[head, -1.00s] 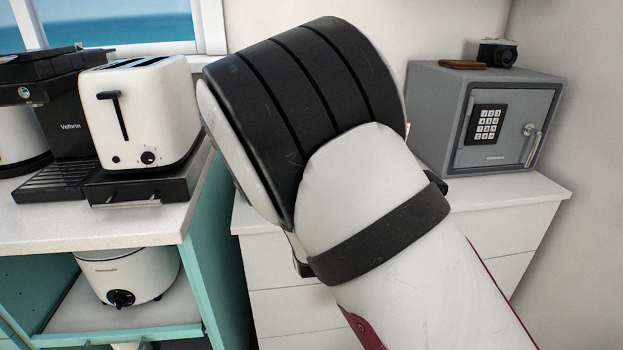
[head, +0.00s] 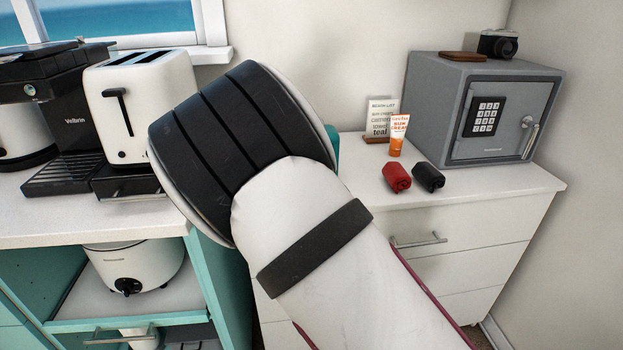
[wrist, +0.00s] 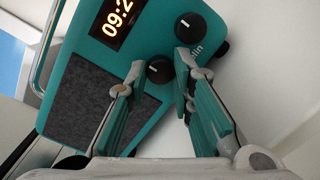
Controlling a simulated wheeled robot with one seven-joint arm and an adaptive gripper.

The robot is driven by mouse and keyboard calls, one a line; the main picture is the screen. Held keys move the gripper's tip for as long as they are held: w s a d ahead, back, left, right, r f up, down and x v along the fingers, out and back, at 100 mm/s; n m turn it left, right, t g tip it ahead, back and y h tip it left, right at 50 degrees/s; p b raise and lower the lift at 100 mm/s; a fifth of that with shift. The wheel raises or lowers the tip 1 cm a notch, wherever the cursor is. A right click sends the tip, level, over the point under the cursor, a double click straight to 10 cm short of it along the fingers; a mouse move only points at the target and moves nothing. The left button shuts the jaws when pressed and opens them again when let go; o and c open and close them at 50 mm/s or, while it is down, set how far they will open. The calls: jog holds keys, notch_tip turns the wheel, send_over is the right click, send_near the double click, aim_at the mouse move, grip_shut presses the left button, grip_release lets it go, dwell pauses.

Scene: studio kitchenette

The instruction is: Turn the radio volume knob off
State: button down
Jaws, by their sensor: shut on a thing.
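The teal radio (wrist: 88,59) fills much of the wrist view, tilted in the picture, with a lit clock display (wrist: 117,18) and a dark speaker grille. It has two round black knobs with white marks: an upper knob (wrist: 188,27) and a lower knob (wrist: 159,70). I cannot read which one is volume. My gripper (wrist: 160,68) is shut on the lower knob, with one finger on each side of it. The upper knob is just beyond the right fingertip. In the head view my arm hides the gripper and nearly all of the radio.
A white toaster (head: 150,105) and black coffee machine (head: 75,130) stand left of my arm. On the white drawer unit (head: 480,200) are a grey safe (head: 440,100), an orange-white tube (head: 397,137), a list card (head: 380,118), a red roll (head: 396,177) and a black roll (head: 428,177).

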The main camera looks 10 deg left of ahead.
jog(key=c, duration=1.4)
grip_release()
jog(key=shift+s, duration=0.1)
jog(key=s+d, duration=0.2)
jog(key=s, duration=0.9)
jog(key=shift+s, duration=0.3)
